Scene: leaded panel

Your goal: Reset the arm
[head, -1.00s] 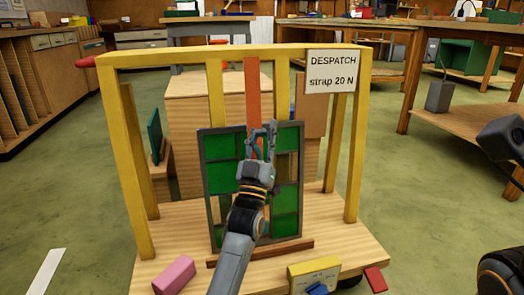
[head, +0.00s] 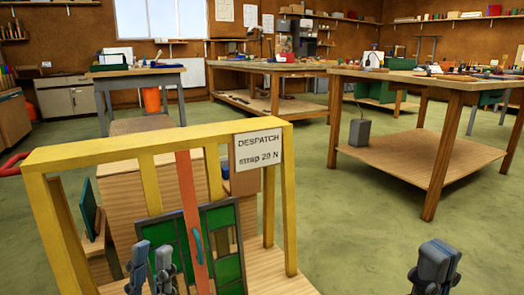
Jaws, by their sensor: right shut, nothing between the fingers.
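My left gripper (head: 152,262) is at the bottom left, in front of the yellow-framed cart, its two fingers apart with nothing seen between them. My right gripper (head: 437,262) is at the bottom right over the green floor, its fingers together and empty, clear of the cart. The leaded panel (head: 228,270) with green panes stands in the cart, partly cut off by the lower edge. An orange-red strap (head: 187,200) runs down in front of it, with a teal piece (head: 197,245) beside it. The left gripper overlaps the panel's left side; I cannot tell whether they touch.
The cart's yellow frame (head: 140,150) carries a white DESPATCH sign (head: 258,150). A wooden workbench (head: 430,165) with a lower shelf stands at the right, a grey box (head: 359,133) on that shelf. Green floor is open between cart and bench.

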